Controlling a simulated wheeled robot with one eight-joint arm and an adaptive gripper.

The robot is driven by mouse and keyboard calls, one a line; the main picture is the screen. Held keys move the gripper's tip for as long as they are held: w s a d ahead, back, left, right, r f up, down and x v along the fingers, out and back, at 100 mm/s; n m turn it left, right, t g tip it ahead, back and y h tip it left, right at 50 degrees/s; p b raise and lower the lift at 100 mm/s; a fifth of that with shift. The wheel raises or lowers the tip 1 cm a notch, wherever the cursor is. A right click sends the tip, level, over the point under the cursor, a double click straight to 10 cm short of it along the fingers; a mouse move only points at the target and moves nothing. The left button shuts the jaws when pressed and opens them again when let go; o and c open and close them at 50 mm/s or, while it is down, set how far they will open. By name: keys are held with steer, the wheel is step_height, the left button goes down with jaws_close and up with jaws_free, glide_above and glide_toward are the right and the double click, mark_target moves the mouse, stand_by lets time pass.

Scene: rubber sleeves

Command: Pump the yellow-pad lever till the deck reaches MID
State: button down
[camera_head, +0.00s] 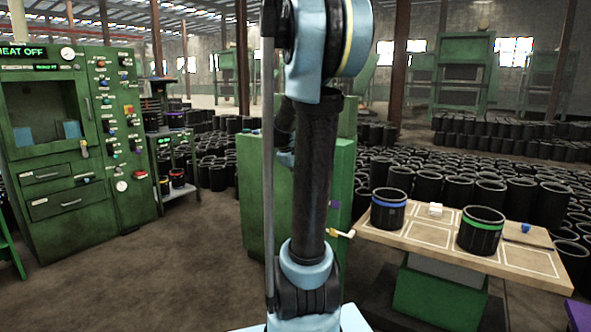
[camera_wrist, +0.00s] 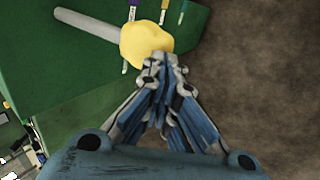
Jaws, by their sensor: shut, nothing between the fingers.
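The yellow pad (camera_wrist: 146,42) caps the end of a pale grey lever rod (camera_wrist: 90,27) in the wrist view. The rod runs to the upper left over a green surface. My gripper (camera_wrist: 166,62) is shut and empty, with its fingertips at the pad's lower right edge. I cannot tell whether they touch it. In the head view a small pale yellow handle (camera_head: 341,233) sticks out beside the green cabinet. My arm hides the gripper there. A wooden-topped deck (camera_head: 398,237) stands at right on a green base (camera_head: 440,295). No MID mark is readable.
A green cabinet (camera_head: 345,170) stands behind my arm. Many sleeves fill the floor behind. Open floor (camera_head: 170,275) lies at left.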

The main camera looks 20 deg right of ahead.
steer(key=shift+v, duration=2.2)
